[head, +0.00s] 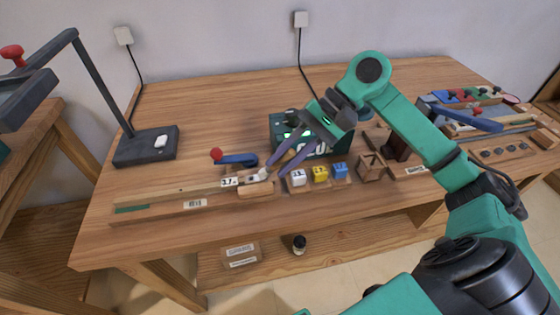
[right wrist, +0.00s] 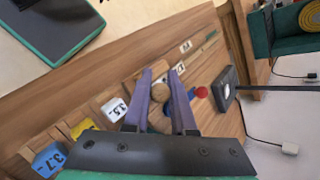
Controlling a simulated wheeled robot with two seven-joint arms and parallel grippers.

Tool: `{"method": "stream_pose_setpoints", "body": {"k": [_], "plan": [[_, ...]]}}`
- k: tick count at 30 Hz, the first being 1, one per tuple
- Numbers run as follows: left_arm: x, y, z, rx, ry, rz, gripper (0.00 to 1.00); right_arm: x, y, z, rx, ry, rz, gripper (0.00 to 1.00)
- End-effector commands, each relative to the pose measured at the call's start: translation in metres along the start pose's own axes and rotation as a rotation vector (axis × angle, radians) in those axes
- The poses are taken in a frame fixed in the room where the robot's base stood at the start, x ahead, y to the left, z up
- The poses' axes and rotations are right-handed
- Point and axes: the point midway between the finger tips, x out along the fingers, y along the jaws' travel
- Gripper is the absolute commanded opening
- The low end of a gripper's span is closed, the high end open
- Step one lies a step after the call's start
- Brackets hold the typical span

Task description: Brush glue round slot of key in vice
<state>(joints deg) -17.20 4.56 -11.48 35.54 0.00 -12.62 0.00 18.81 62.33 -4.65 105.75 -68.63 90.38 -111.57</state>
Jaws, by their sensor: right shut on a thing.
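My right gripper (head: 262,178) is low over the bench, its purple fingers angled down beside a long pale wooden key (head: 165,194) with a green end. In the right wrist view the gripper (right wrist: 160,82) is shut on a tan, round-ended thing (right wrist: 160,92). I cannot tell whether it is the brush. Its lower end, any bristles and the slot are hidden or too small to tell. The vice, with a red knob (head: 216,154) and blue handle (head: 238,160), stands just behind the key. The left gripper is out of view.
White (head: 298,178), yellow (head: 320,174) and blue (head: 340,171) blocks sit right of the gripper. A teal box (head: 283,127) stands behind them. A lamp base (head: 145,148) is at the left. A small wooden box (head: 371,167) and tool trays lie right.

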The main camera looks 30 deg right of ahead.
Motion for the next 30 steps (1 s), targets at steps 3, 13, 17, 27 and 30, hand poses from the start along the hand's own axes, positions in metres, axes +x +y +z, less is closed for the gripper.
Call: {"method": "stream_pose_setpoints", "body": {"k": [3, 13, 17, 27, 30], "plan": [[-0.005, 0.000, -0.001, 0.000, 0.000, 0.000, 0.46, -0.005, -0.004, 0.003, -0.001, 0.000, -0.001, 0.00], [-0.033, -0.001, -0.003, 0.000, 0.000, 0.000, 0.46, -0.034, -0.029, 0.023, -0.001, 0.001, -0.002, 0.00], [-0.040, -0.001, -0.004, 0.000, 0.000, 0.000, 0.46, -0.042, -0.035, 0.029, -0.001, 0.000, -0.001, 0.00], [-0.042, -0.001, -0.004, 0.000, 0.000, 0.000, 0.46, -0.044, -0.038, 0.030, -0.001, 0.000, -0.001, 0.00], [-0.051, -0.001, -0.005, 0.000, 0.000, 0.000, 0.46, -0.053, -0.045, 0.036, -0.002, 0.001, -0.002, 0.00]]}}
